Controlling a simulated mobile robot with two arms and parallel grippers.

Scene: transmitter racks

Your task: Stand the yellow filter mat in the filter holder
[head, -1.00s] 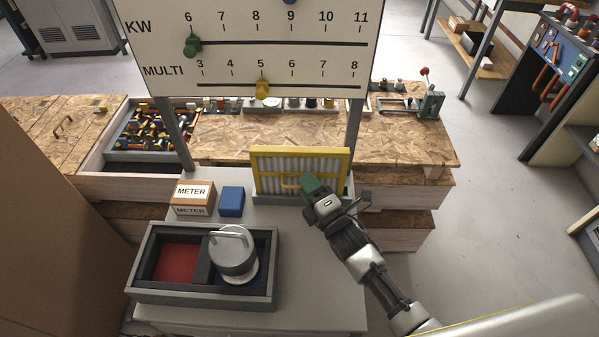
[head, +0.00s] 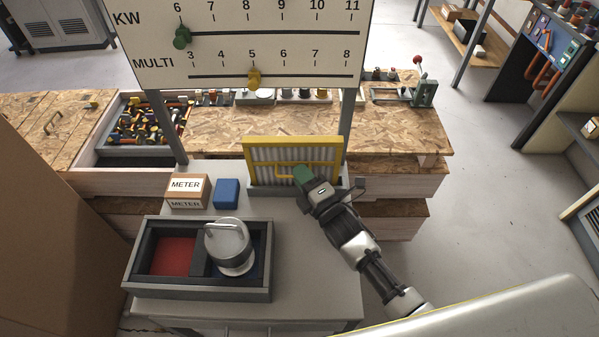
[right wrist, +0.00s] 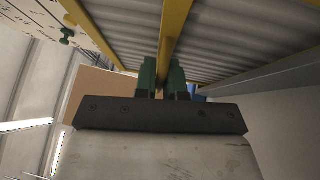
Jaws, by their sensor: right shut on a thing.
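The yellow filter mat (head: 267,143), a yellow frame with pale pleats and a yellow handle bar, stands upright at the back of the grey cabinet top. Its lower edge is at the grey filter holder (head: 262,191); I cannot tell whether it is fully seated. My right gripper (head: 302,174) has its green fingers shut on the handle bar at the mat's front. In the right wrist view the green fingers (right wrist: 161,78) close on both sides of the yellow bar, with the mat's pleats (right wrist: 215,40) behind. My left gripper is not in view.
A METER box (head: 186,190) and a blue block (head: 227,193) stand left of the mat. In front is a dark tray (head: 140,283) with a metal weight (head: 230,248). A scale board (head: 240,40) on posts rises behind. A wooden bench (head: 215,140) lies beyond.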

